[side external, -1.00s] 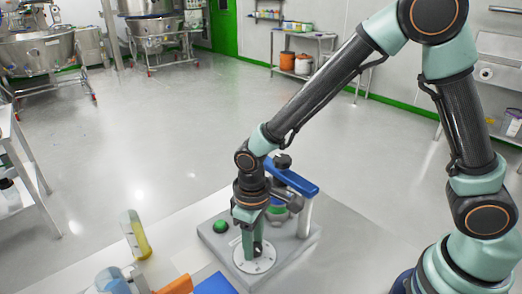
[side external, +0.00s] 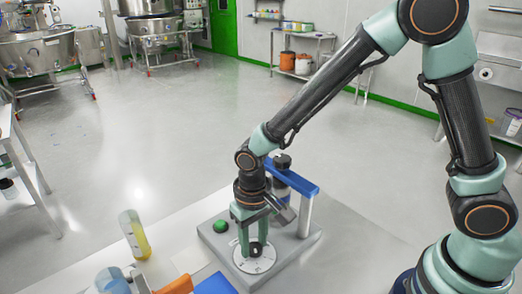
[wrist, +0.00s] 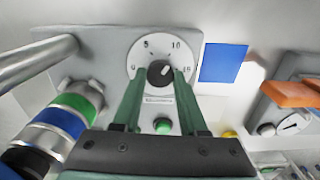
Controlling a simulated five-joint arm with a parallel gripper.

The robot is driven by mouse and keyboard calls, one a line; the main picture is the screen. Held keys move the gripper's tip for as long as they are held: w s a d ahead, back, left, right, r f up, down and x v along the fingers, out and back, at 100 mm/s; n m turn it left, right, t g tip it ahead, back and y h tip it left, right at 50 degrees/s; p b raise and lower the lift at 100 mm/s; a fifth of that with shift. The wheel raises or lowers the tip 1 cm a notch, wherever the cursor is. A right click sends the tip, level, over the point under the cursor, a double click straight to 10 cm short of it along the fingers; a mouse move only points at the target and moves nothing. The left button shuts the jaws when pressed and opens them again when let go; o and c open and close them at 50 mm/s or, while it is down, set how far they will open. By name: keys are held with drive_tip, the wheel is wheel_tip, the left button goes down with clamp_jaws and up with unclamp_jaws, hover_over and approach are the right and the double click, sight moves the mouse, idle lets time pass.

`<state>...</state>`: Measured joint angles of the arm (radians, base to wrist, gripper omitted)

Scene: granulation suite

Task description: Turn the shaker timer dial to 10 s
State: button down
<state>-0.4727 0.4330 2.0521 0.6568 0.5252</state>
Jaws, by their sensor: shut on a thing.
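The timer dial is a round white plate (wrist: 138,52) with 5 and 10 printed at the top and more marks at the sides. Its black knob (wrist: 161,73) sits in the middle. A small pale mark on the knob points up and right, on the side of the 10; its exact reading is hard to tell. My gripper (side external: 255,246) points down at the dial on the grey shaker base (side external: 288,250). Its two green fingers (wrist: 158,80) are shut on the knob, one on each side.
A green button (side external: 221,226) sits on the base beside the dial. A blue-topped frame (side external: 300,181) and a banded bottle (wrist: 62,120) stand close behind my gripper. A yellow-liquid bottle (side external: 135,238) and orange-and-blue items are at the front left.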

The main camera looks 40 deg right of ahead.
sight(254, 245)
drive_tip(key=shift+c, duration=2.2)
unclamp_jaws()
wheel_tip(254, 245, up, 12)
drive_tip(key=shift+d+r, duration=0.1)
drive_tip(key=shift+r, duration=0.05)
drive_tip(key=s+d+r+t, duration=0.2)
drive_tip(key=d+r, duration=0.2)
drive_tip(key=d, duration=0.4)
drive_tip(key=s+d+r+t, duration=0.2)
drive_tip(key=d+r+t, duration=0.1)
drive_tip(key=d, duration=0.6)
drive_tip(key=shift+s+r+n+t, duration=0.3)
drive_tip(key=shift+s+r, duration=0.05)
